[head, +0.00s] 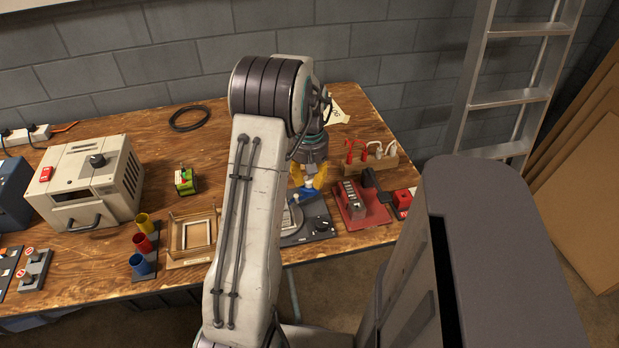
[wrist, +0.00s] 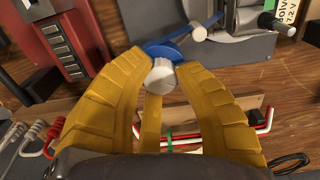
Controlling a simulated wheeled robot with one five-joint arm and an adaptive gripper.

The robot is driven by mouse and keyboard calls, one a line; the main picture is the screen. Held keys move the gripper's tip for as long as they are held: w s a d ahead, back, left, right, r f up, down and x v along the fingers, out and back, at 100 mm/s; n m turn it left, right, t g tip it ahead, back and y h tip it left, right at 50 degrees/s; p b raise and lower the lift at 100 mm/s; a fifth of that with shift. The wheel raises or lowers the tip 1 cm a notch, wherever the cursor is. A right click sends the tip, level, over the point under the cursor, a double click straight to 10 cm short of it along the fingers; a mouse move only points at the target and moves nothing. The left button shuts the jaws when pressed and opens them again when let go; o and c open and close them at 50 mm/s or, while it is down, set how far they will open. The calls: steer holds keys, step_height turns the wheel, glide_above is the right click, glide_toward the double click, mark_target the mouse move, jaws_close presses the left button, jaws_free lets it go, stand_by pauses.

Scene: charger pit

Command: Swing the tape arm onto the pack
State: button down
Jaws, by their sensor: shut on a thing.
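My gripper (head: 309,186) has yellow fingers and hangs over the dark grey device (head: 314,222) on the bench. In the wrist view my gripper (wrist: 160,80) is shut on a white cylindrical knob (wrist: 161,76). The knob joins a blue arm (wrist: 164,50), which I take to be the tape arm; its blue part also shows in the head view (head: 310,192). A small white post (wrist: 199,33) stands beside the blue arm. A pale body with a green label (wrist: 286,10) sits on the device, perhaps the pack. My arm hides part of the device in the head view.
A red tray (head: 374,219) with a grey block is right of the device. A wooden rack (head: 379,165) with red and white leads stands behind it. A wooden frame (head: 193,238), coloured cups (head: 142,242) and a beige box (head: 84,184) are left. The bench behind the cups is partly clear.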

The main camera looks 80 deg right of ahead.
mark_target(309, 178)
steer(key=c, duration=0.9)
jaws_free()
step_height(309, 178, up, 12)
steer(key=shift+f, duration=0.1)
stand_by(0.5)
steer(key=shift+m, duration=0.3)
